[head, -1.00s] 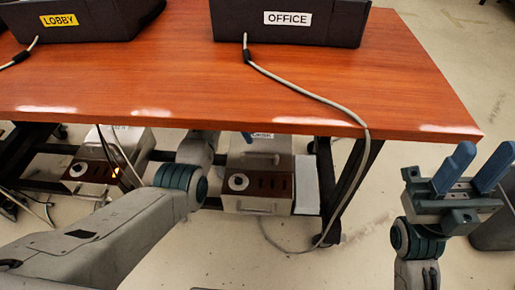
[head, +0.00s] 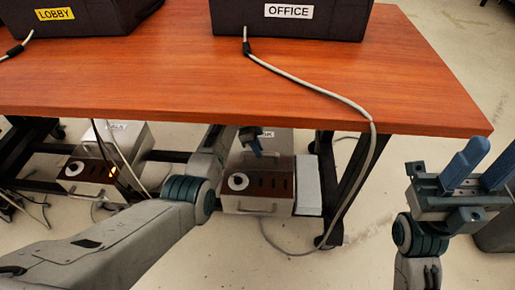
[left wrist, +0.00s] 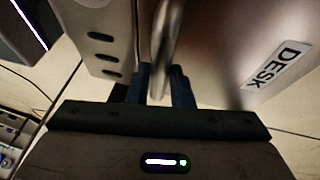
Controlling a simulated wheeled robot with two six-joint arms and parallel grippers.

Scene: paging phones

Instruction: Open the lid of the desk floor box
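The desk floor box (head: 256,204) stands under the table, right of centre in the head view. It has a brown top panel with a round knob and slots, and a front handle. Its light lid (head: 280,145) carries a DESK label, partly hidden by my left gripper (head: 252,142). In the left wrist view the lid (left wrist: 225,45) is at the right and a metal handle (left wrist: 163,40) passes between my blue fingers (left wrist: 163,88). The fingers look apart; contact is unclear. My right gripper (head: 482,170) is open and empty, right of the table.
The wooden table (head: 250,90) covers the space above the boxes. Another floor box (head: 92,172) stands to the left. Black OFFICE (head: 290,28) and LOBBY (head: 85,20) units sit on the table. A grey cable (head: 340,100) hangs over the edge by a dark table leg (head: 328,190).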

